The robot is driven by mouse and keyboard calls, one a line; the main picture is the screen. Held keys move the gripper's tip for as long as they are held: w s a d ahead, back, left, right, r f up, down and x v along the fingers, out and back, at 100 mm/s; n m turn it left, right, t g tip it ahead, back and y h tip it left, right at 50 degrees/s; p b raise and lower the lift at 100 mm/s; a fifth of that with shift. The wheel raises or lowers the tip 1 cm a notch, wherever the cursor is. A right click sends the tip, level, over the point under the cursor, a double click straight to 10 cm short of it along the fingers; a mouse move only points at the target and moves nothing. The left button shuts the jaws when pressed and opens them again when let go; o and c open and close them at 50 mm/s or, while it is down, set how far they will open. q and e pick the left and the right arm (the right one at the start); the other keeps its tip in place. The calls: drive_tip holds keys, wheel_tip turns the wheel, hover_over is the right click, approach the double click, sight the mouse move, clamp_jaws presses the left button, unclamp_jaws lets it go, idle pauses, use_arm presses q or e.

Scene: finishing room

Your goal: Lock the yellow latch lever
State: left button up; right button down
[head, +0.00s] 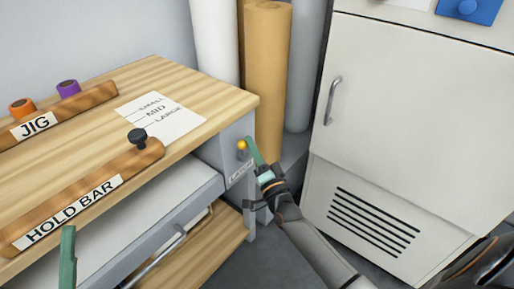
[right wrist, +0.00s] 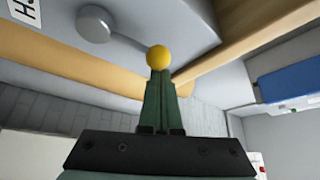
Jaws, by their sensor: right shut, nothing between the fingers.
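The yellow latch lever shows as a round yellow knob (head: 242,145) on the grey end face of the bench, above a small label that seems to read LATCH. My right gripper (head: 252,146) is shut and empty, with its green fingers pointing up right beside the knob. In the right wrist view the yellow knob (right wrist: 160,57) appears just at the tips of the closed fingers (right wrist: 158,75); I cannot tell whether they touch.
The wooden bench top (head: 95,100) carries a hold bar (head: 85,198) with a dark knob, a jig strip (head: 60,115) and a paper sheet (head: 160,117). Tall rolls (head: 267,80) stand behind the latch. A white cabinet (head: 420,120) stands to the right.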

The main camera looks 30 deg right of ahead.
use_arm(q)
drive_tip(key=shift+s+d+f+h+b, duration=0.15)
drive_tip(key=shift+f+h+b, duration=0.1)
drive_tip(key=shift+f+b, duration=0.4)
drive_tip(key=shift+s+f+h+b, duration=0.15)
drive_tip(key=shift+f+h+b, duration=0.1)
drive_tip(key=shift+f+b, duration=0.4)
use_arm(e)
drive_tip(key=shift+s+a+f+n+t+y, duration=0.2)
drive_tip(key=shift+a+n+y, duration=0.25)
drive_tip(key=shift+n, duration=0.4)
drive_tip(key=shift+s+a+f+n+t+y, duration=0.15)
drive_tip(key=shift+a+n+t+y, duration=0.25)
drive_tip(key=shift+n, duration=0.5)
drive_tip(key=shift+s+a+f+n+t+y, duration=0.2)
drive_tip(key=shift+a+n+y, duration=0.2)
drive_tip(key=shift+n, duration=0.45)
use_arm(q)
drive_tip(key=shift+r, duration=0.1)
use_arm(e)
drive_tip(key=shift+y, duration=0.25)
